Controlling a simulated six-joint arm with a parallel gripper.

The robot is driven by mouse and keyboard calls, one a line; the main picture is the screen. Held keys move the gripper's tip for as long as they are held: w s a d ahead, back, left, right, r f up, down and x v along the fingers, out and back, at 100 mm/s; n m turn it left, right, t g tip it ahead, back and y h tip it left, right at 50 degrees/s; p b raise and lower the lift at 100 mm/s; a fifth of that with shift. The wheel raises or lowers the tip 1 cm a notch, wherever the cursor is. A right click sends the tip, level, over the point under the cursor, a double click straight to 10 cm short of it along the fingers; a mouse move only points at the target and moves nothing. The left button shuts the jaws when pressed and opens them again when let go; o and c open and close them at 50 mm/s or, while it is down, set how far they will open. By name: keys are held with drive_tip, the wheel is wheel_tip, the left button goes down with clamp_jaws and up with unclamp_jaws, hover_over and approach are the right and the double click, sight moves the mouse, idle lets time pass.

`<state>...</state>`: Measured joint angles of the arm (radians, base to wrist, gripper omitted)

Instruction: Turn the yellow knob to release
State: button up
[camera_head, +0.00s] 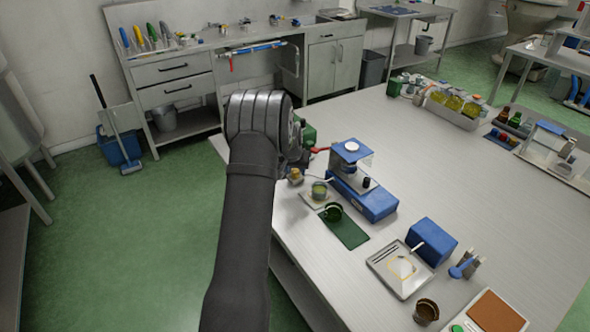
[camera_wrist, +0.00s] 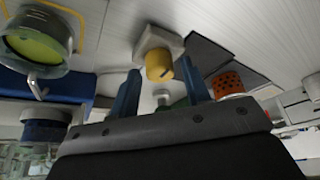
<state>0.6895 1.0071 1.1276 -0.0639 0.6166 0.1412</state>
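The yellow knob (camera_wrist: 159,66) sits on a pale square base (camera_wrist: 158,42) in the wrist view. It has a dark line on its face. My gripper (camera_wrist: 159,70) is open, with one blue finger on each side of the knob in the picture. I see no finger clearly touching it, and cannot tell whether the fingertips reach around it or stop short. In the head view, my forearm and wrist hide the fingers. A small yellowish piece (camera_head: 296,175) beside my wrist at the table's edge is probably the knob.
A blue device (camera_head: 366,196), a jar of greenish liquid (camera_head: 319,190) and a dark green mat (camera_head: 350,233) lie close to the right of my gripper. A tray (camera_head: 378,262) and blue block (camera_head: 432,241) stand nearer. The table's middle right is clear.

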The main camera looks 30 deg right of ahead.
drive_tip(key=c, duration=0.7)
drive_tip(key=shift+n, duration=0.4)
drive_tip(key=n+y, duration=0.1)
drive_tip(key=n, duration=0.1)
drive_tip(key=shift+d+n+t, duration=0.1)
drive_tip(key=shift+n+t, duration=0.3)
drive_tip(key=n, duration=0.1)
drive_tip(key=n+y, duration=0.1)
drive_tip(key=n, duration=0.1)
drive_tip(key=shift+d+n+t+y, duration=0.1)
drive_tip(key=shift+n+t+y, duration=0.2)
drive_tip(key=n+y, duration=0.1)
drive_tip(key=n, duration=0.2)
drive_tip(key=shift+d+n, duration=0.1)
drive_tip(key=shift+n, duration=0.2)
drive_tip(key=shift+n+g+y, duration=0.4)
drive_tip(key=shift+n+y, duration=0.5)
drive_tip(key=shift+n, duration=1.1)
drive_tip(key=shift+d, duration=0.1)
